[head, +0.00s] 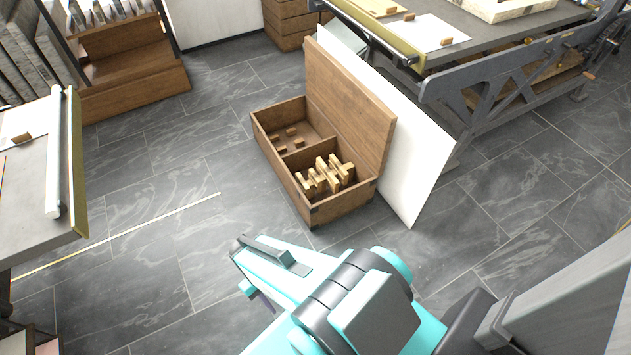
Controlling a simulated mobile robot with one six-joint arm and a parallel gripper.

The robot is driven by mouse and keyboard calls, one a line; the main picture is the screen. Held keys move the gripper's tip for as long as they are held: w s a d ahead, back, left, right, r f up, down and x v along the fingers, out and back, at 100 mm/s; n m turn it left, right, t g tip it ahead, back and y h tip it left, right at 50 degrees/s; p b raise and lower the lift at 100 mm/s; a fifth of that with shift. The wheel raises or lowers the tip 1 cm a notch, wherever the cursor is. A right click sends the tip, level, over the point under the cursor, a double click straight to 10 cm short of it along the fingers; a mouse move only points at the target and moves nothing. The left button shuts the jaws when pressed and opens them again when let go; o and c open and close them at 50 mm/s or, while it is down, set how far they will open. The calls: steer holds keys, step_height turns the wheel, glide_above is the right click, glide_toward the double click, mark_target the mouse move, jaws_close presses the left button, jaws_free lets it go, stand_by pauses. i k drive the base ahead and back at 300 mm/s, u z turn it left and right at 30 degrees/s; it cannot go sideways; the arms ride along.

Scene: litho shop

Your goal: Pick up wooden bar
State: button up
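Several pale wooden bars (325,174) lie piled crosswise in the near compartment of an open wooden box (296,198) on the floor. Some bars overlap and partly hide others. The box's lid (345,110) stands up along its right side. My gripper (258,272), at the end of my turquoise arm, is below and left of the box in the picture, apart from it.
Small brown blocks (287,138) lie in the box's far compartment. A white panel (402,170) leans behind the lid, beside a press table (490,48). Another table (35,215) stands at left. The tiled floor (170,185) left of the box is clear.

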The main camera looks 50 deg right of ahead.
mark_target(316, 179)
steer(key=i, duration=0.85)
steer(key=u, duration=0.05)
